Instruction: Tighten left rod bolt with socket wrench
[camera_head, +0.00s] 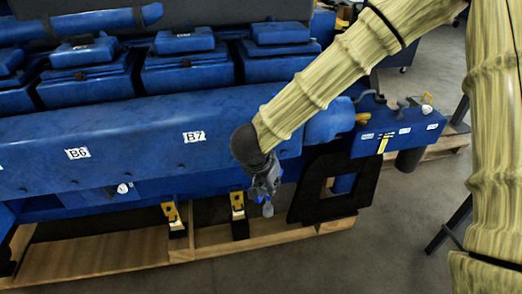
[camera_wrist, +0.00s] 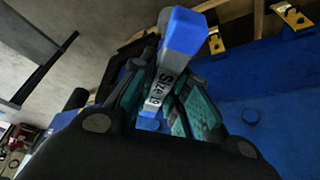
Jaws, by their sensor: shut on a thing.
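My gripper (camera_head: 264,184) is in front of the lower right part of the blue engine (camera_head: 140,125), below the label B7. It is shut on a socket wrench (camera_wrist: 183,35) with a blue and grey body and a label reading "Size 19". In the wrist view the teal and dark fingers of my gripper (camera_wrist: 160,92) lie on both sides of the wrench. The wrench's lower end (camera_head: 267,209) shows small below my gripper in the head view. I cannot make out the left rod bolt in either view.
The engine rests on a wooden pallet (camera_head: 300,233) with yellow brackets (camera_head: 237,203) along its lower edge. A black plate with a square opening (camera_head: 303,197) stands just right of my gripper.

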